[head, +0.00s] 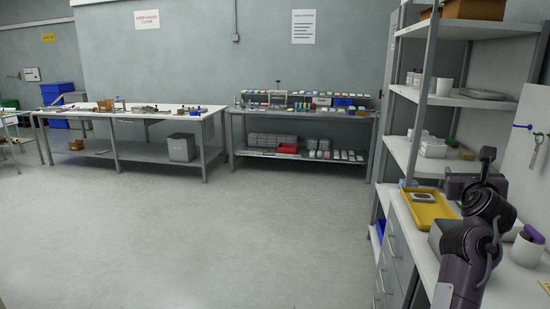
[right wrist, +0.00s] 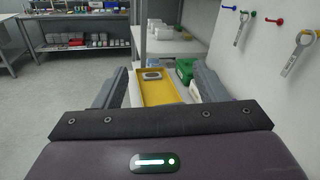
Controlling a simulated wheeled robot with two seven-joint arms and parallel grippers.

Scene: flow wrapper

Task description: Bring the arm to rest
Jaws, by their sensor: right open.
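My right arm comes in at the lower right of the head view, over the counter (head: 510,287) beside the shelf. Its gripper (head: 462,186) points away, partly hidden by my own wrist. In the right wrist view the two grey fingers of this gripper (right wrist: 160,72) stand wide apart with nothing between them. A yellow tray (head: 430,209) lies beyond the fingers, with a small grey object (head: 423,197) in it. The tray also shows in the right wrist view (right wrist: 155,97). My left gripper is in neither view.
A shelf rack (head: 460,100) with boxes rises behind the counter. A white cup (head: 526,250) stands close to my right arm. Tools hang on a pegboard (right wrist: 262,60) at the right. Two workbenches stand along the far wall; the floor (head: 230,240) between is clear.

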